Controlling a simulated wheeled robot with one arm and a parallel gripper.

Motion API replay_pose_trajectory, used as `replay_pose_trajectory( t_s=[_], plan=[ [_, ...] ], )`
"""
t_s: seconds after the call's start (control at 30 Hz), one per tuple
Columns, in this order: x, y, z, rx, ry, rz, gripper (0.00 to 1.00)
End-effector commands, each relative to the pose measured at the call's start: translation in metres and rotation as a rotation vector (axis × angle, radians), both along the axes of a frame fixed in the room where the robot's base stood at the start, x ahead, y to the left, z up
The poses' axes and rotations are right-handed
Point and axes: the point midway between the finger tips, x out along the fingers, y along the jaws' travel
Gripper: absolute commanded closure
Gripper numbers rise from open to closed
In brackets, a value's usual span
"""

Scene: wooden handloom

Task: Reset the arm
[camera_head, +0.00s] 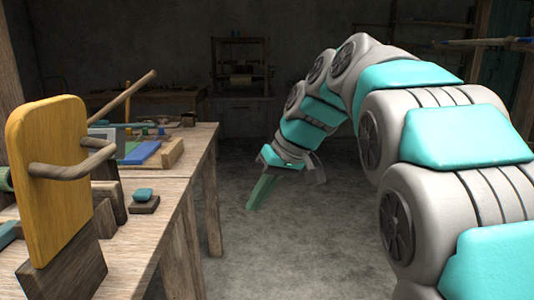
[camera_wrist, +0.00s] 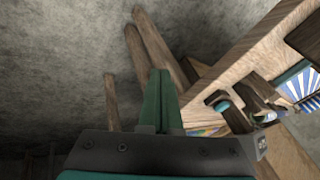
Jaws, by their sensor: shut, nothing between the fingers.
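My arm (camera_head: 440,130) reaches forward on the right side of the head view and bends down over the open floor. My gripper (camera_head: 262,190) hangs to the right of the wooden table (camera_head: 180,205), apart from it. Its green fingers are shut with nothing between them. The gripper also shows in the wrist view (camera_wrist: 160,85), its fingers pointing up the picture over the floor. The table's edge and legs lie beyond and to the right of the fingers in that view.
A wooden rack (camera_head: 240,65) stands at the back wall. The concrete floor (camera_head: 310,240) right of the table is clear.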

Motion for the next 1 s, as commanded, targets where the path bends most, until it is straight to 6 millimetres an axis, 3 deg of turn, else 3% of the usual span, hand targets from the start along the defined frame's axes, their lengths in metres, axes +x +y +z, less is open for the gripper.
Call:
replay_pose_trajectory(
  t_s=[0.27,0.7,0.8,1.0],
  plan=[
    [-0.085,-0.061,-0.069,-0.130,0.157,-0.218,1.00],
    [-0.253,-0.144,-0.183,-0.379,0.350,-0.417,1.00],
    [-0.283,-0.157,-0.202,-0.426,0.372,-0.433,1.00],
    [-0.312,-0.169,-0.220,-0.474,0.390,-0.446,1.00]
  ],
)
